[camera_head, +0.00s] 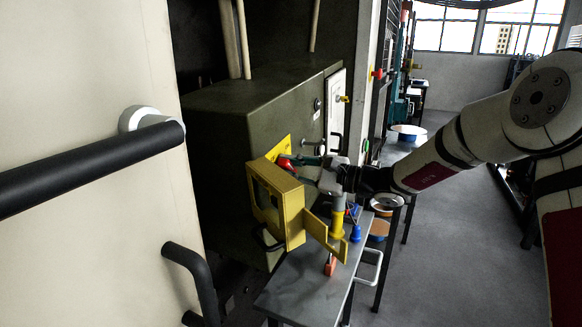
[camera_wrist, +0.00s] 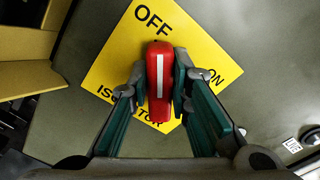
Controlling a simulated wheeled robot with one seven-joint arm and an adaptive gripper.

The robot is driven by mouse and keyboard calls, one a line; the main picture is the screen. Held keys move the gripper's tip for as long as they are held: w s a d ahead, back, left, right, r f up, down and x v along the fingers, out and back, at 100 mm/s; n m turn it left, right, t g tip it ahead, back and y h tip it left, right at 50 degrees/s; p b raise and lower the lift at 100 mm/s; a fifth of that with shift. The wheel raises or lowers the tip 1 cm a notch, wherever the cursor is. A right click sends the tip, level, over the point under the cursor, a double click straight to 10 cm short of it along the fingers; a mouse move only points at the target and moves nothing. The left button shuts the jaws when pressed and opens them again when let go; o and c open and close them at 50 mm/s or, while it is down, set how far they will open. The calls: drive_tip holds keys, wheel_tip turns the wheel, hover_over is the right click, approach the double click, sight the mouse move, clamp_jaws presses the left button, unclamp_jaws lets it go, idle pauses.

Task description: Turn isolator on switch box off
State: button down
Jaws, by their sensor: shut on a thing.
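The switch box (camera_head: 235,105) is a large dark olive cabinet left of centre in the head view. On its face is a yellow plate (camera_head: 283,148), tilted in the wrist view (camera_wrist: 107,68), with the words OFF, ON and ISOLATOR. The isolator (camera_wrist: 160,62) is a red handle with a white stripe. It stands upright in the wrist view, its upper end just below OFF, with ON off to its right. My gripper (camera_wrist: 160,97) has its two fingers closed on both sides of the handle. In the head view my gripper (camera_head: 296,164) reaches the plate from the right and partly hides the handle.
A yellow open-framed box (camera_head: 293,218) stands close below my gripper. A dark table (camera_head: 305,290) with a yellow bracket (camera_head: 322,232) and small tools lies beneath. A black bar handle (camera_head: 90,165) on a pale panel is at left. Floor (camera_head: 450,250) is clear at right.

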drive_tip(key=shift+f+n, duration=0.1)
drive_tip(key=shift+n, duration=0.4)
drive_tip(key=c, duration=1.5)
unclamp_jaws()
drive_tip(key=shift+s+d, duration=0.1)
drive_tip(key=v, duration=1.1)
drive_tip(key=shift+s+d, duration=0.1)
drive_tip(key=shift+d, duration=0.3)
